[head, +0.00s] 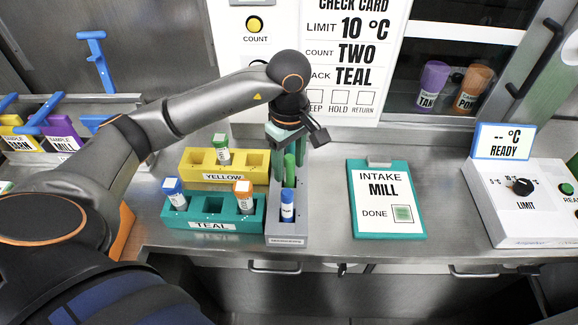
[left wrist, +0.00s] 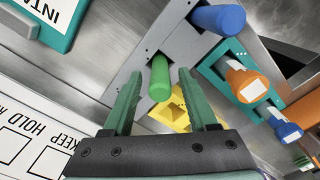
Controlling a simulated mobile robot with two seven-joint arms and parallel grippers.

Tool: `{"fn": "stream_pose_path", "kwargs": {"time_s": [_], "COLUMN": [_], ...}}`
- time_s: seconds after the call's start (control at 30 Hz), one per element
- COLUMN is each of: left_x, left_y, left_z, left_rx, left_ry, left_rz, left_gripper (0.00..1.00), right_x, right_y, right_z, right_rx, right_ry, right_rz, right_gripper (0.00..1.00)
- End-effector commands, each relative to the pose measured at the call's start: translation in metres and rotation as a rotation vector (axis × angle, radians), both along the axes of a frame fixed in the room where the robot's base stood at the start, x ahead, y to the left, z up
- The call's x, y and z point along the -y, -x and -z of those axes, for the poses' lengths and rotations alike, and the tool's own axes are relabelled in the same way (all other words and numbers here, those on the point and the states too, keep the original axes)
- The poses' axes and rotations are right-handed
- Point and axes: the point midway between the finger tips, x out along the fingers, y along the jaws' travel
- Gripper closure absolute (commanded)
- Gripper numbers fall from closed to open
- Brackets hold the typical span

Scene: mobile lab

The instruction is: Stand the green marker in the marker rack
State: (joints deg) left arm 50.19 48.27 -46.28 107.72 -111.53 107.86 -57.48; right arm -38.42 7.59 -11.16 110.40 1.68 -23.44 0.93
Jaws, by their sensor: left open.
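The green marker (head: 289,172) stands upright in the grey marker rack (head: 287,240), behind a blue marker (head: 287,207) in the same rack. My left gripper (head: 286,158) is above the rear of the rack with its green fingers pointing down. In the left wrist view the fingers (left wrist: 159,88) are open, one on each side of the green marker's (left wrist: 160,78) upper end, with a gap on both sides. The marker's lower end is inside the rack (left wrist: 135,60). The blue marker (left wrist: 220,18) also shows there. My right gripper is not in view.
Left of the rack are a yellow block (head: 250,173) and a teal block (head: 252,215) holding capped tubes. A teal clipboard (head: 388,236) lies to the right, with bare counter around it. A white control box (head: 530,205) stands at far right. An upright check card (head: 352,60) is behind.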

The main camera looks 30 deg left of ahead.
Motion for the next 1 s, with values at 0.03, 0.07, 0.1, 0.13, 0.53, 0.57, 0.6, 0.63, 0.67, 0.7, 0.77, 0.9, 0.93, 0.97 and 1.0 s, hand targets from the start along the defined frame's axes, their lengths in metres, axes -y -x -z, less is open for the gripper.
{"fn": "stream_pose_path", "kwargs": {"time_s": [0.03,0.07,0.1,0.13,0.53,0.57,0.6,0.63,0.67,0.7,0.77,0.9,0.93,0.97,1.0], "left_x": [0.000,0.000,0.000,0.000,0.000,0.000,0.000,0.000,0.000,0.000,0.000,0.000,0.000,0.000,0.000], "left_y": [-0.001,-0.001,-0.001,-0.001,0.000,0.000,0.000,0.000,0.000,0.000,0.000,0.000,0.000,0.000,0.000], "left_z": [-0.012,-0.019,-0.028,-0.036,-0.099,-0.101,-0.103,-0.104,-0.104,-0.105,-0.105,-0.104,-0.104,-0.104,-0.104], "left_rx": [0.006,0.006,0.007,0.008,0.002,0.002,0.001,0.001,0.001,0.000,0.000,0.000,0.000,0.000,0.000], "left_ry": [-0.001,-0.001,0.000,0.000,-0.001,-0.001,-0.001,-0.001,0.000,0.000,0.000,0.000,0.000,0.000,0.000], "left_rz": [0.000,-0.001,0.000,0.000,0.000,0.000,0.000,0.000,0.000,0.000,0.000,-0.001,-0.001,-0.001,-0.001], "left_gripper": [0.42,0.42,0.42,0.42,0.42,0.42,0.42,0.42,0.42,0.42,0.42,0.42,0.42,0.42,0.42], "right_x": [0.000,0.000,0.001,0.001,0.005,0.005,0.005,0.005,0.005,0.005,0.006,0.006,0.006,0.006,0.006], "right_y": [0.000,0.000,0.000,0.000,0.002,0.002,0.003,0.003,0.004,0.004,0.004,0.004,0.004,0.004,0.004], "right_z": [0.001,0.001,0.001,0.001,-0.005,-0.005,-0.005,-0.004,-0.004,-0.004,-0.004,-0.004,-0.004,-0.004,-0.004], "right_rx": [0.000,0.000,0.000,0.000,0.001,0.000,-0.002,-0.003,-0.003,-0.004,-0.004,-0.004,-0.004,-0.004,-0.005], "right_ry": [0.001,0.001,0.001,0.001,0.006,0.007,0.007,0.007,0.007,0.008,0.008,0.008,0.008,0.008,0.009], "right_rz": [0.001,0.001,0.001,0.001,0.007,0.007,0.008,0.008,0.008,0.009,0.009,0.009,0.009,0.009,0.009], "right_gripper": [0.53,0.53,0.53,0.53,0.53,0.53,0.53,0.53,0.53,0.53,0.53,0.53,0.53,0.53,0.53]}}
